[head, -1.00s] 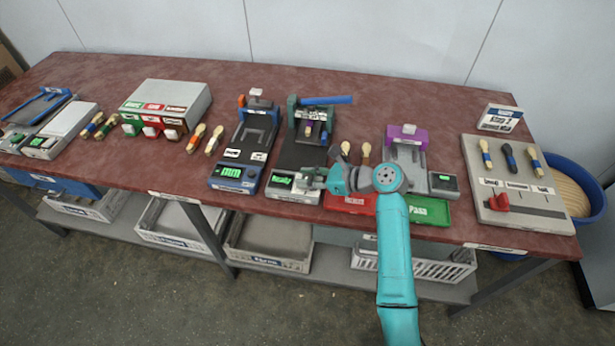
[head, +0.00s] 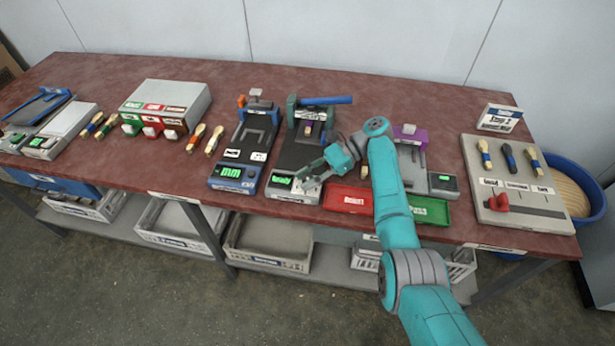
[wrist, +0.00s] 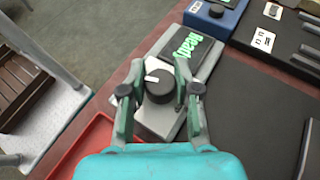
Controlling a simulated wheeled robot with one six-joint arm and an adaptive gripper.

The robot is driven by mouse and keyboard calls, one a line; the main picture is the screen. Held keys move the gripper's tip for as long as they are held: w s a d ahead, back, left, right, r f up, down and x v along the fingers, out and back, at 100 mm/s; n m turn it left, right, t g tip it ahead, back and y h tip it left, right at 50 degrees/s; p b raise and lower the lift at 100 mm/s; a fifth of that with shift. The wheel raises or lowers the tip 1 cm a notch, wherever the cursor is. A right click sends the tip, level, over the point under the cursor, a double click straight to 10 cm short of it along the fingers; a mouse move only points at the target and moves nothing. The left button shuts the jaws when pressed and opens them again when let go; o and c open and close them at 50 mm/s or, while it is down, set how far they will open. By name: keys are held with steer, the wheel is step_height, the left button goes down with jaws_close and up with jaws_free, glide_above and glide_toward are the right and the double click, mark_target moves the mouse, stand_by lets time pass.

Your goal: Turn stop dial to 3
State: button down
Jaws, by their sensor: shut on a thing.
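The stop dial (wrist: 158,87) is a round black knob with a white mark, in the middle of the wrist view. It sits on a grey panel (wrist: 150,128) beside a screen with green letters (wrist: 192,50) that looks to read "Ready". My gripper (wrist: 159,92) has its two fingers on either side of the dial and is shut on it. In the head view my gripper (head: 313,181) is at the front of the dark press (head: 300,150), and it hides the dial there. No dial numbers can be read.
A red tray (head: 350,198) lies just right of the press at the table's front edge, with a green tray (head: 428,210) beyond it. A blue-fronted device (head: 234,178) stands close on the left. A purple fixture (head: 410,135) is to the right.

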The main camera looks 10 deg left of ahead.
steer(key=shift+f+n+g+h, duration=0.1)
steer(key=shift+n+g+h, duration=0.2)
steer(key=shift+n+h, duration=0.1)
stand_by(0.3)
steer(key=c, duration=0.8)
jaws_free()
steer(key=shift+m+y, duration=0.3)
